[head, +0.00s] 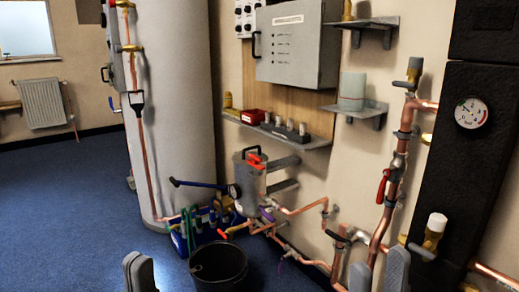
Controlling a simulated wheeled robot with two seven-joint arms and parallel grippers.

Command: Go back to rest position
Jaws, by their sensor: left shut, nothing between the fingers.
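My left gripper (139,268) shows at the bottom edge of the head view, left of the black bucket. Its two grey fingers are together with nothing between them. My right gripper (378,271) shows at the bottom edge on the right, in front of the copper pipes. Its two grey fingers stand apart with a gap, and I see nothing held in it. Only the finger ends of both grippers show. The copper manifold pipes (378,238) run along the wall, with a red-handled valve (383,187) on the upright pipe.
A black bucket (219,268) stands on the blue floor between my grippers. A blue tool tote (180,243) sits behind it by the grey tank (178,100). A black unit with a gauge (471,113) stands at the right. The floor (65,200) at left is clear.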

